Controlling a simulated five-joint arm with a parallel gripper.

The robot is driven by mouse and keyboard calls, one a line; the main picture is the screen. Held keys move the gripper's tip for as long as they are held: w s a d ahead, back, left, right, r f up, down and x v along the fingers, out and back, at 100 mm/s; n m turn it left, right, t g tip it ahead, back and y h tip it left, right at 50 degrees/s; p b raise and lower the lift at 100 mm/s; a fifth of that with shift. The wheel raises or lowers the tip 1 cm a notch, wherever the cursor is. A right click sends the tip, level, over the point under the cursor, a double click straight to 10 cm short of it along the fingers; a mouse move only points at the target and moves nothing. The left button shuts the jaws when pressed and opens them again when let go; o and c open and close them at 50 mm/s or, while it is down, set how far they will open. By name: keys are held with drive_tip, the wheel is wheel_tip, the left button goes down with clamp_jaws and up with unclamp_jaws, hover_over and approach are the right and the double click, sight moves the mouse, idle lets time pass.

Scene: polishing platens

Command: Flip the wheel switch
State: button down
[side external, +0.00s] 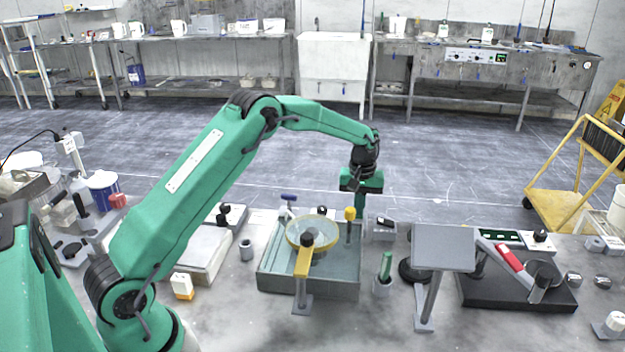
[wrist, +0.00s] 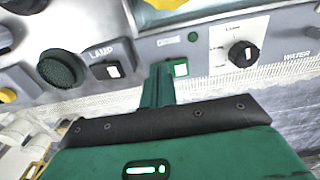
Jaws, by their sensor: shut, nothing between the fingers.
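A white rocker switch with a green surround (wrist: 181,69) sits on a light grey panel in the wrist view; its label is hidden or unreadable, so I cannot confirm it is the wheel switch. My gripper (wrist: 160,72) is shut and empty, its green fingertips just left of this switch and partly over its edge. I cannot tell whether they touch it. In the side external view my gripper (side external: 360,213) points down behind the grey basin, beside a small grey box (side external: 380,235).
A black knob (wrist: 243,54) is to the right, near the word WATER. In the side view, the basin (side external: 285,283) and a tilted grey plate (side external: 442,248) stand close by.

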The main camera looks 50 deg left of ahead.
drive_tip(key=shift+f, duration=0.25)
drive_tip(key=shift+s+a+r, duration=0.15)
drive_tip(key=shift+s+a, duration=0.4)
drive_tip(key=shift+r, duration=0.15)
idle(0.4)
wheel_tip(320, 180, up, 14)
drive_tip(key=shift+s+a, duration=0.45)
idle(0.6)
